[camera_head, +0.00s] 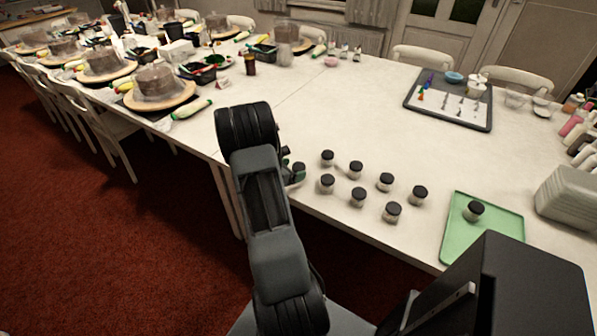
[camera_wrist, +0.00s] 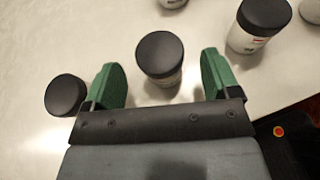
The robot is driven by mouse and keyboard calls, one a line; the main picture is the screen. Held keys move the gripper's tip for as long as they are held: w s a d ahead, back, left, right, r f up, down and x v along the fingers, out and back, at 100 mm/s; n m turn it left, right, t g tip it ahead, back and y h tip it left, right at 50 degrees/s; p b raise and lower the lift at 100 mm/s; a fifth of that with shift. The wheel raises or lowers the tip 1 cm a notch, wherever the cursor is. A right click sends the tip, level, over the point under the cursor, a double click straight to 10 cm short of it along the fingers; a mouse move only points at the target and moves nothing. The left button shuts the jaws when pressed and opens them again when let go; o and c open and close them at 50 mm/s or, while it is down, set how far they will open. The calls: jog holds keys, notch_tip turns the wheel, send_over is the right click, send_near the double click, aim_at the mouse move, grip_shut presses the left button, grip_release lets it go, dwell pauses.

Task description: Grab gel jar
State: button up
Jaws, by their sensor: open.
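Several small gel jars with black lids stand on the white table in the head view, such as one jar (camera_head: 327,183) just right of my gripper (camera_head: 296,172). In the wrist view, my gripper (camera_wrist: 160,68) is open with its green fingers spread. A jar (camera_wrist: 160,56) stands upright between and slightly beyond the fingers, with a visible gap on each side. Another jar (camera_wrist: 66,95) is close outside the left finger, and one with a label (camera_wrist: 262,24) is beyond the right finger. My arm hides part of the table around the gripper in the head view.
A green tray (camera_head: 459,236) at the right holds one jar (camera_head: 474,210). A grey tray (camera_head: 490,118) with small coloured items lies farther back. Cakes on turntables (camera_head: 159,95) line the far left of the table (camera_head: 290,110). The table's front edge runs near my arm.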

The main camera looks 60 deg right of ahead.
jog(key=shift+x, duration=1.3)
jog(key=c, duration=1)
